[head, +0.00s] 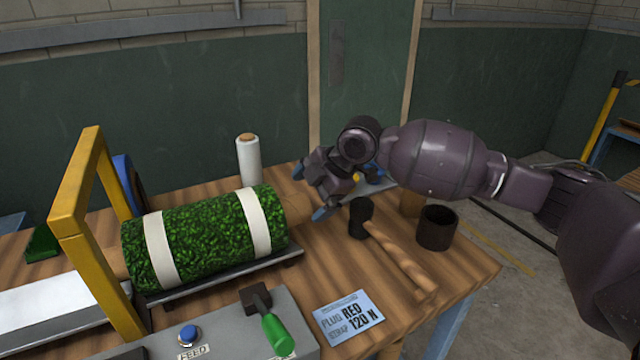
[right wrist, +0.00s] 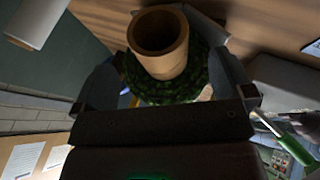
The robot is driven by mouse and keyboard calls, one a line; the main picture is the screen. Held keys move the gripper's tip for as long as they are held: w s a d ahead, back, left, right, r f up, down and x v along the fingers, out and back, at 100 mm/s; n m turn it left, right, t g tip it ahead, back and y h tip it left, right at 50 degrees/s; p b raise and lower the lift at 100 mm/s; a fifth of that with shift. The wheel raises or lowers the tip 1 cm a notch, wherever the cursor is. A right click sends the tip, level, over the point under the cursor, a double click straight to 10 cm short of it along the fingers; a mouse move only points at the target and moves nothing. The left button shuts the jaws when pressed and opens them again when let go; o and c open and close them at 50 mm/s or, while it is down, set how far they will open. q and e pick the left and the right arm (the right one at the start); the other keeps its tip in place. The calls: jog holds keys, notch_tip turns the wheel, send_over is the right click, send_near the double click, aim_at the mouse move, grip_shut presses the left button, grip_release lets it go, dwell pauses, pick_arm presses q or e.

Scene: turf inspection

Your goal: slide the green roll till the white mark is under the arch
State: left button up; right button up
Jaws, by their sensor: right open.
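The green roll (head: 205,238) lies on a low dark tray on the workbench, with two white bands around it. The left white band (head: 160,252) is just right of the yellow arch (head: 74,200); the other white band (head: 254,222) is near the roll's right end. My right gripper (head: 309,193) is open just beyond that right end. In the right wrist view a tan core (right wrist: 158,45) sticks out of the turf end between the spread fingers, with no clear contact. My left gripper is not in view.
A white roll (head: 249,160) stands behind the green roll. A mallet (head: 395,258), a black cup (head: 437,228) and a label card (head: 349,316) are at the right. A grey panel with a blue button (head: 188,334) and a green-handled lever (head: 272,327) is in front.

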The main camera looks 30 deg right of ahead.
aim_at(298, 208)
jog(key=b+x, duration=0.1)
jog(key=x, duration=0.3)
jog(key=shift+w+a+f, duration=0.15)
jog(key=shift+f, duration=0.2)
jog(key=shift+w+a+f, duration=0.15)
jog(key=shift+w+f, duration=0.05)
jog(key=shift+f, duration=0.15)
jog(key=c, duration=1.8)
jog(key=shift+o, duration=0.2)
jog(key=shift+a+r, duration=0.1)
jog(key=shift+a, duration=0.05)
